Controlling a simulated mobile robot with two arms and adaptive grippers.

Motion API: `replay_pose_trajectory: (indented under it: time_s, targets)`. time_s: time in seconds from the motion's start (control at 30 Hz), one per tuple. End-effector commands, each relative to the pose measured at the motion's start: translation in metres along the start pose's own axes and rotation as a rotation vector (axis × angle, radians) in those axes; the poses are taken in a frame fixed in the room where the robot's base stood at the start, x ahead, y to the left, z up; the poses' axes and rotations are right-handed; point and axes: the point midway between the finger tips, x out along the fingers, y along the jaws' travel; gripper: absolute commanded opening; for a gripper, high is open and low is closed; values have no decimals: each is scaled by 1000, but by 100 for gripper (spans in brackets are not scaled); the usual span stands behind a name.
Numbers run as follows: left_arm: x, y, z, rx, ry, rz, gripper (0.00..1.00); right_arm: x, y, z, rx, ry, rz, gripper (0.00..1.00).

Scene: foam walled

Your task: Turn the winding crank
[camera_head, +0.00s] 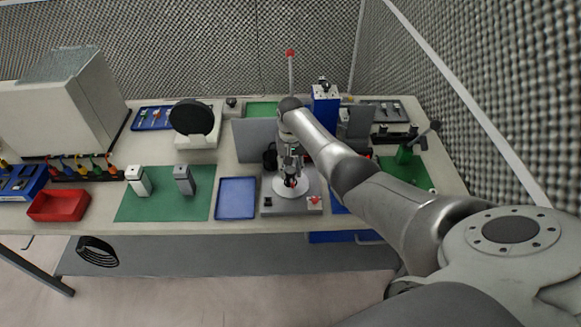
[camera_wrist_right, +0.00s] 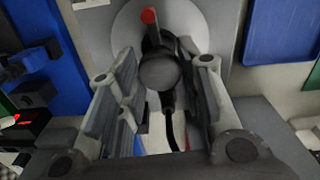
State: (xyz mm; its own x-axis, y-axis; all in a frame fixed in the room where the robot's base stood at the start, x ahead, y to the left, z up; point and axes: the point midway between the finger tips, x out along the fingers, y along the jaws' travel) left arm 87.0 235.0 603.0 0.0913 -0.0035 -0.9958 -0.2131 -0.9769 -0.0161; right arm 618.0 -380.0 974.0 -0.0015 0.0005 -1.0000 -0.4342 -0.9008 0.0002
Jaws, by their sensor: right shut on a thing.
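The winding crank (camera_head: 291,183) is a dark arm with a red tip, over a white disc (camera_head: 279,188) on a grey base plate (camera_head: 268,209). In the right wrist view the crank's dark rounded handle (camera_wrist_right: 166,70) stands in front of the white disc (camera_wrist_right: 205,25), and the red tip (camera_wrist_right: 148,15) shows at the top. My right gripper (camera_head: 291,163) reaches down over the disc from above. Its fingers (camera_wrist_right: 163,82) are closed on both sides of the dark handle. The exact contact is partly hidden by the fingers. My left gripper is not in view.
A blue tray (camera_head: 236,198) lies just left of the base. A tall rod with a red ball (camera_head: 290,53) and a blue box (camera_head: 325,107) stand behind. Two grey blocks stand on a green mat (camera_head: 160,205).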

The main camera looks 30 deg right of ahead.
Motion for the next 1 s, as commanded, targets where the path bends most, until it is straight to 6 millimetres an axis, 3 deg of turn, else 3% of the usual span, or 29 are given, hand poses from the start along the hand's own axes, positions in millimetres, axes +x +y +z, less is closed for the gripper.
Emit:
replay_pose_trajectory:
  time_s: [1.0]
  targets:
    - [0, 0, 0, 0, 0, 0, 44, -4, 0, -4, 508, 10, -5, 10]
